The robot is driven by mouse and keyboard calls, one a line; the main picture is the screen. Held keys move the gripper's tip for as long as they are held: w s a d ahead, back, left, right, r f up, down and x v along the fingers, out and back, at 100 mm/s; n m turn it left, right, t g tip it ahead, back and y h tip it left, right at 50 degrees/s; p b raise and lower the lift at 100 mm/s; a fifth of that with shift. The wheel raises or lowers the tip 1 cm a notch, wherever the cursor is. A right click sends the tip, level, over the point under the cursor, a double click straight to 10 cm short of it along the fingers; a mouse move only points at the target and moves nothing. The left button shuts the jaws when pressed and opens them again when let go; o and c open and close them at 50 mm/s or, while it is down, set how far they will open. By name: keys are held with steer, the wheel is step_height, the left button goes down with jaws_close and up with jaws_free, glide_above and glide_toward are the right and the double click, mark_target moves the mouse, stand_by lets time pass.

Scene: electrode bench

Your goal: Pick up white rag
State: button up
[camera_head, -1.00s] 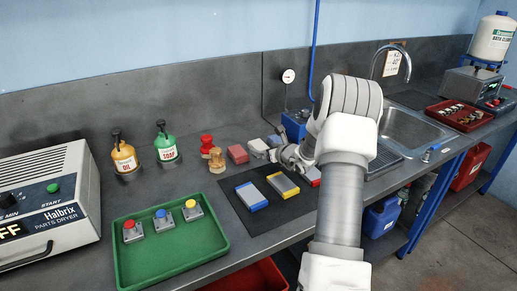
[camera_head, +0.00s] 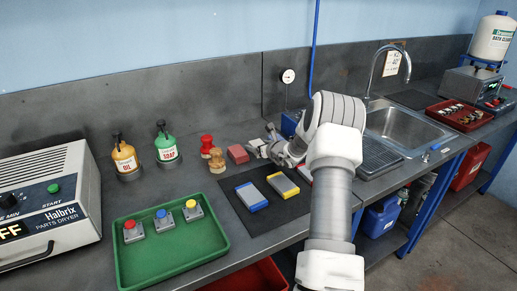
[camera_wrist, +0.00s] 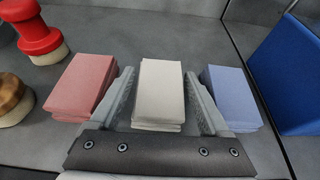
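The white rag (camera_wrist: 160,92) is a folded stack lying on the dark bench in the wrist view. My gripper (camera_wrist: 160,76) is open, with one finger on each side of the white rag and a narrow gap to each. In the head view the white rag (camera_head: 256,147) is partly covered by my gripper (camera_head: 268,141). Whether the fingers are level with the cloth or above it is hard to tell.
A red rag stack (camera_wrist: 83,86) lies just left of the left finger, and a blue rag stack (camera_wrist: 231,96) just right of the right finger. Red (camera_wrist: 37,32) and wooden (camera_wrist: 10,98) knobbed stamps stand further left. A blue box (camera_wrist: 290,75) stands right.

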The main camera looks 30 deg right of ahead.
mark_target(259, 144)
steer(key=c, duration=1)
steer(key=shift+r, duration=0.6)
step_height(259, 144, up, 3)
steer(key=shift+f, duration=0.15)
steer(key=s+d+r+p, duration=0.3)
steer(key=d+r, duration=0.4)
steer(key=d, duration=0.3)
steer(key=shift+s+d, duration=0.4)
steer(key=shift+s, duration=0.3)
steer(key=shift+s, duration=0.1)
